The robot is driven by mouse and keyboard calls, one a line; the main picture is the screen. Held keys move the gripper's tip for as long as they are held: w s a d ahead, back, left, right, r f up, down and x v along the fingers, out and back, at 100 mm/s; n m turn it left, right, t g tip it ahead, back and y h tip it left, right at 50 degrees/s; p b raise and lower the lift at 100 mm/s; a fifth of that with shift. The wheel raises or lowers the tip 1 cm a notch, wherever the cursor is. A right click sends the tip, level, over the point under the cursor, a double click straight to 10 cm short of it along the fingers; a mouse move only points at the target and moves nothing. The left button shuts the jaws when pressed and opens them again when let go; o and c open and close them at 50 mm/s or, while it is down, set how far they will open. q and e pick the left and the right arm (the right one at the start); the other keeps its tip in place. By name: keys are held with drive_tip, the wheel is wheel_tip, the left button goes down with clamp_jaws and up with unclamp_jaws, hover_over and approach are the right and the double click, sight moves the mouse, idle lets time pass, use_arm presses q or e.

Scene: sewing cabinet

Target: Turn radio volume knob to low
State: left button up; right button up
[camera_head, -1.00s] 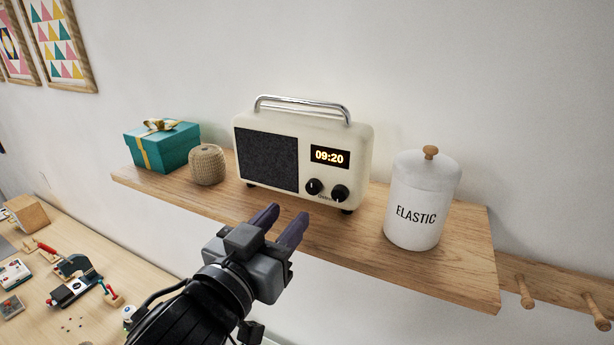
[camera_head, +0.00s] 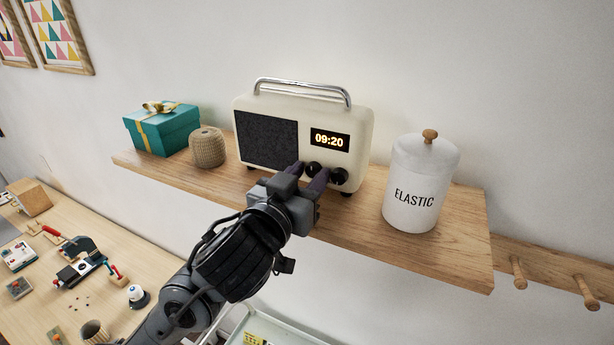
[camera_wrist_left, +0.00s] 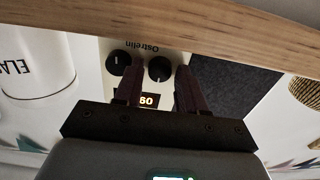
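The cream radio (camera_head: 360,135) stands on the wooden shelf, with a dark speaker panel, a display reading 09:20 and two black knobs low on its front. The left knob (camera_head: 313,169) and the right knob (camera_head: 340,176) also show upside down in the left wrist view, as the knob by the speaker (camera_wrist_left: 160,68) and the outer knob (camera_wrist_left: 118,63). My left gripper (camera_head: 309,173) is open at the radio's front, its dark fingers on either side of the left knob. I cannot tell whether they touch it. My right gripper is not in view.
A white ELASTIC canister (camera_head: 415,190) stands right of the radio. A twine ball (camera_head: 207,147) and a teal gift box (camera_head: 165,132) stand left. The shelf's front edge (camera_head: 400,258) lies close to my arm. A lower table (camera_head: 60,225) holds tools.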

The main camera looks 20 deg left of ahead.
use_arm(q)
clamp_jaws()
drive_tip(key=shift+m, duration=0.4)
drive_tip(key=m, duration=0.2)
drive_tip(key=shift+m, duration=0.4)
drive_tip(key=m, duration=0.4)
drive_tip(key=shift+m, duration=0.3)
drive_tip(key=m, duration=0.4)
drive_tip(key=shift+m, duration=2.1)
